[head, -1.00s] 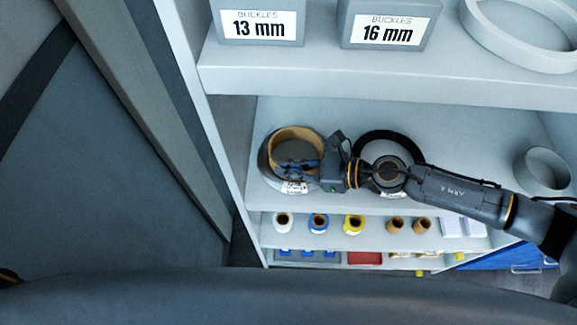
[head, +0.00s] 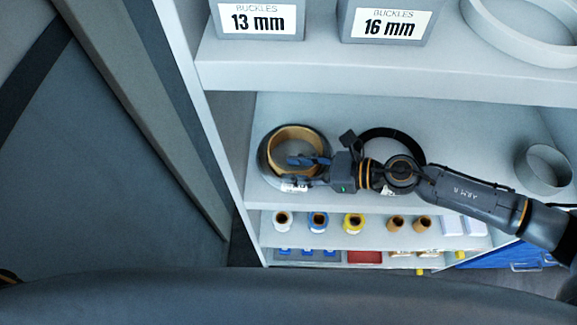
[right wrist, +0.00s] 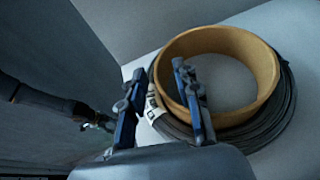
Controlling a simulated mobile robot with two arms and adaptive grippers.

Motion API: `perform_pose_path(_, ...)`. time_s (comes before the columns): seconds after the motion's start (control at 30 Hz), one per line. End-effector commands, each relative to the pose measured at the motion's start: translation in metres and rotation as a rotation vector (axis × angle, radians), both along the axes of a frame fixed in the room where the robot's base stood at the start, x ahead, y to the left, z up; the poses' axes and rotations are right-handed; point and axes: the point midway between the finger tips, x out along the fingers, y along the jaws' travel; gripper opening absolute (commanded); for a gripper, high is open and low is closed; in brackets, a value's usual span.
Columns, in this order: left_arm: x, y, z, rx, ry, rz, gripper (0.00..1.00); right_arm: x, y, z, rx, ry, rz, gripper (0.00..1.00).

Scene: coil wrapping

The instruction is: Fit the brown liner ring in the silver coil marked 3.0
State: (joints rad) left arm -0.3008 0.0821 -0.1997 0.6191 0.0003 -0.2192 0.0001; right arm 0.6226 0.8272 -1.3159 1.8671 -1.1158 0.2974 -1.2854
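The brown liner ring (head: 283,135) sits inside the grey coil (head: 265,165) at the left of the middle shelf. In the right wrist view the ring (right wrist: 235,38) stands proud of the dark coil windings (right wrist: 280,118). A white label (head: 294,187) is on the coil's front; its marking is too small to read. My right gripper (head: 308,166) is open at the coil's near right side. In the right wrist view its blue-padded fingers (right wrist: 160,105) are spread, one overlapping the ring's near wall and one outside the coil. Whether they touch the ring is unclear.
A black ring-shaped coil (head: 390,132) lies behind my right wrist, and a grey ring (head: 545,168) stands farther right. Two buckle boxes (head: 260,20) and a large pale ring (head: 520,45) are on the shelf above. Several small spools (head: 353,222) stand below. An upright (head: 215,140) borders the left.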

Motion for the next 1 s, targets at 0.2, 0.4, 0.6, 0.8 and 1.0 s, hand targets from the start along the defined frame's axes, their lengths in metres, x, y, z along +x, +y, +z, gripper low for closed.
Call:
perform_pose_path(0.2,0.001,-0.001,0.0,-0.001,-0.001,0.0,0.4,-0.011,-0.046,0.015,-0.004,0.002,-0.004,0.32)
perform_pose_path(0.4,0.001,-0.002,0.0,-0.002,-0.001,0.0,0.4,-0.017,-0.076,0.027,-0.003,0.002,-0.003,0.32)
perform_pose_path(0.6,0.001,-0.002,0.0,-0.002,-0.001,0.0,0.4,-0.02,-0.088,0.033,0.0,0.0,0.0,0.32)
perform_pose_path(0.8,0.001,-0.002,0.0,-0.002,-0.001,0.0,0.4,-0.02,-0.088,0.034,0.0,-0.001,0.001,0.32)
perform_pose_path(1.0,0.001,-0.002,0.0,-0.002,-0.001,0.0,0.4,-0.02,-0.088,0.033,0.0,-0.001,0.0,0.32)
